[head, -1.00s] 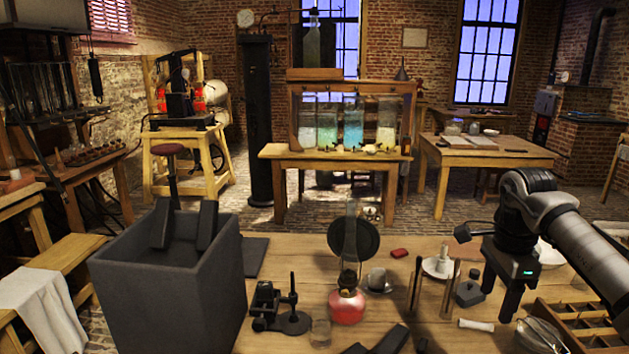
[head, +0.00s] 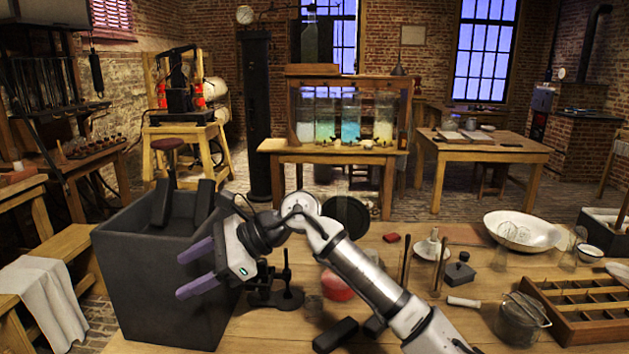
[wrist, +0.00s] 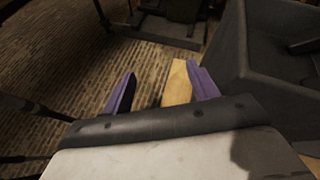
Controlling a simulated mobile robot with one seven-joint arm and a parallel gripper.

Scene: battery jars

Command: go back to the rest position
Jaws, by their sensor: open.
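My gripper (head: 190,272) is in front of the right side of the dark grey bin in the head view, its purple fingers pointing left. The fingers are apart with nothing between them. In the wrist view my gripper (wrist: 160,85) shows the same two spread fingers, over brick floor and a strip of wooden table edge (wrist: 178,84). The grey bin (head: 160,290) stands at the table's left, with dark slabs (head: 204,200) upright in it. The bin wall also shows at the right of the wrist view (wrist: 265,95). My arm hides much of the red lamp (head: 335,286).
On the table (head: 400,262) are a dark stand (head: 280,296), dark blocks (head: 335,335), a grey bottle (head: 460,272), a glass jar (head: 520,320), a white bowl (head: 520,230) and a wooden compartment tray (head: 590,300). A bench with a cloth (head: 45,300) is at the left.

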